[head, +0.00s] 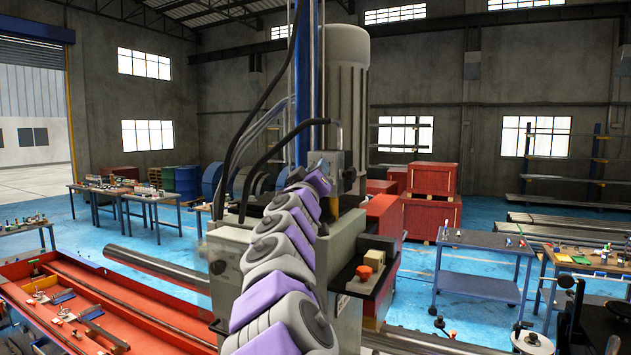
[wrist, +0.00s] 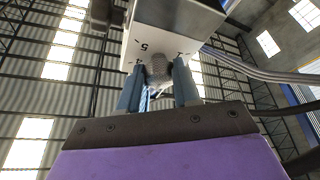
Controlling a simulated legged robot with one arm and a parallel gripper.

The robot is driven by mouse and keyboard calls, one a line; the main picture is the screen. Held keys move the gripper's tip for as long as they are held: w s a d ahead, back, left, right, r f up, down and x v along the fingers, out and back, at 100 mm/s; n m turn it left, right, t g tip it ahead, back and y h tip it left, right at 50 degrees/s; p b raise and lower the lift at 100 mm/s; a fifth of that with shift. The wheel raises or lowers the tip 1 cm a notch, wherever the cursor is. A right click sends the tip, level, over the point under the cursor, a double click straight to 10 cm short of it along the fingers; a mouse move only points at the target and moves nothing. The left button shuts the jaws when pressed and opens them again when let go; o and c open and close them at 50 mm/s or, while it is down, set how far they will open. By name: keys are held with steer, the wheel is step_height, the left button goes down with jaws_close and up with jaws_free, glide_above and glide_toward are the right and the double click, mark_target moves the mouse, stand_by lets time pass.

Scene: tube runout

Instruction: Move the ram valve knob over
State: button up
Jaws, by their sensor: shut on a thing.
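The ram valve knob (wrist: 157,66) is a grey, knurled knob under a pale valve box (wrist: 172,28) with black numbers on its face. In the wrist view my gripper (wrist: 159,78) has one blue finger on each side of the knob and is shut on it. In the head view my grey and purple arm reaches up to the valve box (head: 343,168) on the machine column. The knob and fingertips cannot be made out there.
A large grey motor (head: 345,95) stands above the box. Dark hoses (head: 250,130) loop close to the left of my arm. An orange-red button (head: 364,271) sits on a box at lower right. A red trough (head: 110,300) and a steel tube (head: 155,265) lie left.

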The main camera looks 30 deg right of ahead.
steer(key=shift+f+n+g+y+p, duration=0.15)
steer(key=shift+n+y+p, duration=0.75)
steer(key=shift+n, duration=1.25)
steer(key=shift+r+n+g+y+p, duration=0.1)
steer(key=shift+n+y+p, duration=0.85)
steer(key=shift+n, duration=1.15)
steer(key=shift+f+n+g+y+p, duration=0.15)
steer(key=shift+n+y+p, duration=0.75)
steer(key=shift+n, duration=1.25)
steer(key=shift+d, duration=0.15)
steer(key=o, duration=0.8)
steer(key=shift+h, duration=0.25)
steer(key=shift+o, duration=1.3)
steer(key=shift+w+r+n, duration=0.1)
steer(key=shift+w+n, duration=0.1)
steer(key=shift+n, duration=0.1)
steer(key=b+v, duration=0.3)
steer(key=v, duration=1.4)
steer(key=shift+s+a+r, duration=0.15)
steer(key=shift+a+r, duration=0.05)
steer(key=shift+a, duration=0.15)
